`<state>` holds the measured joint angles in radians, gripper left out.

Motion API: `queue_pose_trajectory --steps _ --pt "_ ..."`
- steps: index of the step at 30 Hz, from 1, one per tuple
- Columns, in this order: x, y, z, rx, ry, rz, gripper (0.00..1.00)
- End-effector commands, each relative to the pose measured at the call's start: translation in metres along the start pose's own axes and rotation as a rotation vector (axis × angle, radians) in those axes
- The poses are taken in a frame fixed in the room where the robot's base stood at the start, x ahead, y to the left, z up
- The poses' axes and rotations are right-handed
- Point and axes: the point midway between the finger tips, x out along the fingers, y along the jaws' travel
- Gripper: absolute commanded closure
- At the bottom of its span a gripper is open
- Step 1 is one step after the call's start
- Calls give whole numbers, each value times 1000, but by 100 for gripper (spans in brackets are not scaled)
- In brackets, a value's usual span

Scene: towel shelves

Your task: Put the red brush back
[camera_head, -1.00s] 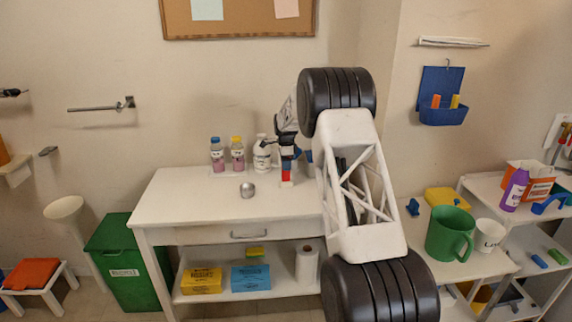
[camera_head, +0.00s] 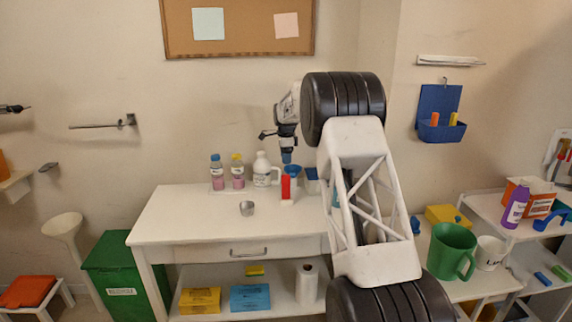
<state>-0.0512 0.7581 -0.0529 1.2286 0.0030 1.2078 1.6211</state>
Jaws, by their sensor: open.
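The red brush (camera_head: 286,187) stands upright near the back of the white table, with a small white block or holder (camera_head: 287,202) at its foot; whether it sits in or on that is too small to tell. The gripper is open and holds nothing that I can see. Its blue-looking tips overlap the blue cup behind.
Two pink-filled bottles (camera_head: 217,174), a white jug (camera_head: 263,170), a blue cup (camera_head: 292,169) and a small metal cup (camera_head: 247,208) are on the table (camera_head: 180,220). The table's front left is clear. A green mug (camera_head: 450,250) stands right of my arm.

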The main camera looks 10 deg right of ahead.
Motion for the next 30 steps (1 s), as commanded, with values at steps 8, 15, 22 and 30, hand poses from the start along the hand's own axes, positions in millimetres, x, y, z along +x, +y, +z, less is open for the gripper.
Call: queue_pose_trajectory --steps 8,15,22,30 --pt "-5 0 0 0 0 0 45" --pt "-5 0 0 0 0 0 45" --pt "-5 0 0 0 0 0 45" --pt "-9 4 -1 -8 0 -2 45"
